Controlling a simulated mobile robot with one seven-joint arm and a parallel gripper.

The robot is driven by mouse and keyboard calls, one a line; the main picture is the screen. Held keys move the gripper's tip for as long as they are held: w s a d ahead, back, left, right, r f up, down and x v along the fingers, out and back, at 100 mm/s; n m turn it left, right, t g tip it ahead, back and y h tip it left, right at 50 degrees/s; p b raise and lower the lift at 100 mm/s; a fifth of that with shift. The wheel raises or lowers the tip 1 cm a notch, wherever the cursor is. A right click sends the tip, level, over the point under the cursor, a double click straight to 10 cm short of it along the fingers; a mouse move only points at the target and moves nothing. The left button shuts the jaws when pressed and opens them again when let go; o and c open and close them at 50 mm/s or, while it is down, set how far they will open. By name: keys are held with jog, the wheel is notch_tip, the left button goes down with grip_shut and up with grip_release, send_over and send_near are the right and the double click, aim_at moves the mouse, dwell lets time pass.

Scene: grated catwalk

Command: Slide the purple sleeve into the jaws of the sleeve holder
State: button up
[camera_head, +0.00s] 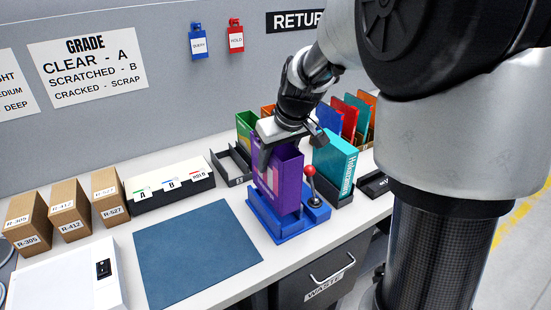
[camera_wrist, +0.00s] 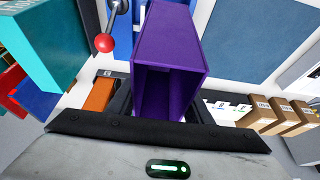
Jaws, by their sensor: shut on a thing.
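The purple sleeve (camera_head: 280,185) is a flat, open-ended box standing upright. My gripper (camera_head: 287,137) is shut on its upper end from above. In the wrist view the sleeve (camera_wrist: 175,38) extends away from my gripper, its open hollow end facing the camera. The sleeve holder (camera_head: 272,228) is a blue block with a lever with a red knob (camera_head: 309,170) at its right. The sleeve's lower end is at the holder, between its raised blue parts; I cannot tell whether it is fully seated. The jaws are mostly hidden by the sleeve. The red knob (camera_wrist: 105,43) also shows in the wrist view.
A teal box (camera_head: 335,165) stands close right of the lever. Coloured folders (camera_head: 350,115) stand behind it. A dark empty tray (camera_head: 231,163) and a labelled card box (camera_head: 170,186) are to the left. A blue mat (camera_head: 197,254) lies clear at front left.

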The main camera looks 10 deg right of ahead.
jog(key=shift+f+b, duration=2.95)
jog(key=shift+f, duration=0.65)
jog(key=o, duration=1.8)
jog(key=shift+r, duration=0.1)
jog(key=shift+r+p, duration=2.85)
jog(key=shift+r, duration=1.05)
jog(key=shift+r, duration=0.15)
